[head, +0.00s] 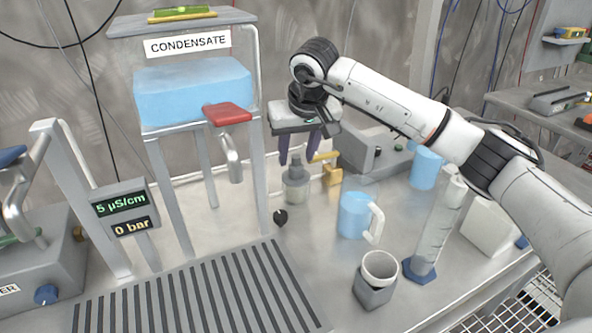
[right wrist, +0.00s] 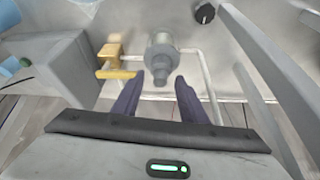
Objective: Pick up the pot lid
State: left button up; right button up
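A small grey pot (head: 294,192) stands on the steel bench at the centre of the head view. A narrower stepped grey piece on top of it looks like its lid (head: 297,168). In the right wrist view, the lid (right wrist: 160,72) shows from above, just beyond the fingertips. My right gripper (head: 298,160) points down over the pot with its purple fingers spread. The fingers (right wrist: 159,82) are on either side of the lid's line, with nothing held between them; contact cannot be told. My left gripper is not in view.
A yellow valve (head: 331,170) stands close right of the pot, and a black knob (head: 280,216) is in front. A blue jug (head: 353,215), grey cup (head: 377,275) and clear cylinder (head: 436,230) stand to the right. The condensate tank frame (head: 257,130) rises close left.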

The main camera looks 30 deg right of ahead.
aim_at(297, 158)
jog(key=shift+c, duration=0.3)
grip_shut()
notch_tip(297, 158, up, 10)
dwell(0.4)
